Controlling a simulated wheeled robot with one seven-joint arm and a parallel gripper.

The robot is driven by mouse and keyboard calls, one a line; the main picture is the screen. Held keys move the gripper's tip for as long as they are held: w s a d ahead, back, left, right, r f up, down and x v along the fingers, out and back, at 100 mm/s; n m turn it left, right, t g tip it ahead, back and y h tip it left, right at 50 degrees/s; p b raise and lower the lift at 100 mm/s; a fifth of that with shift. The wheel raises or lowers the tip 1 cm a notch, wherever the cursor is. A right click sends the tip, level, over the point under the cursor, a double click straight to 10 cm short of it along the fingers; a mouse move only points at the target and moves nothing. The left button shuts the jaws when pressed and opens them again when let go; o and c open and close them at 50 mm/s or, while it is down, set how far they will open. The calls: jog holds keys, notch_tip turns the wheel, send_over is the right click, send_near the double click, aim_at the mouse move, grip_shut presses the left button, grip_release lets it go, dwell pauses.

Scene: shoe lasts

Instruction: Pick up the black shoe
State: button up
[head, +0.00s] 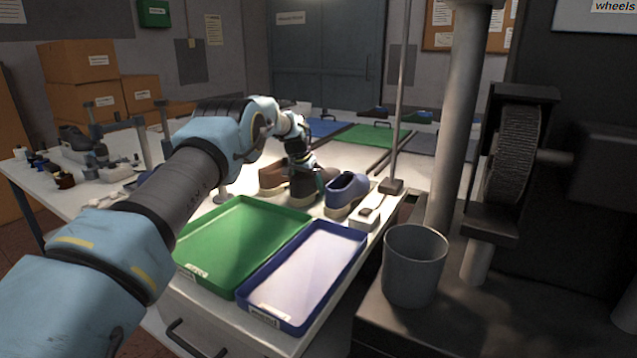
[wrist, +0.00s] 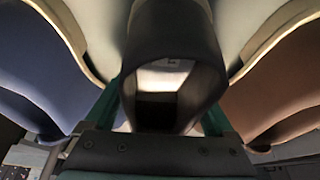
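The black shoe (head: 306,190) stands on the white table between two other shoes, partly hidden by my gripper (head: 308,172). In the wrist view the black shoe (wrist: 172,35) fills the middle, with its opening facing the camera. My gripper (wrist: 165,112) has its teal fingers spread, one on each side of the shoe's near end. Light slivers show between the fingers and the shoe low down; contact higher up is hard to tell. The blue shoe (head: 346,190) is to the right in the head view, and the brown shoe (head: 271,178) to the left.
In the wrist view the blue shoe (wrist: 45,75) and brown shoe (wrist: 285,85) are close on both sides. A green tray (head: 240,240) and a blue tray (head: 305,275) lie empty in front. A thin post (head: 398,110) and grey cup (head: 413,265) stand at right.

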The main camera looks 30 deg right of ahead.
jog(key=shift+r, duration=0.1)
jog(key=c, duration=1.3)
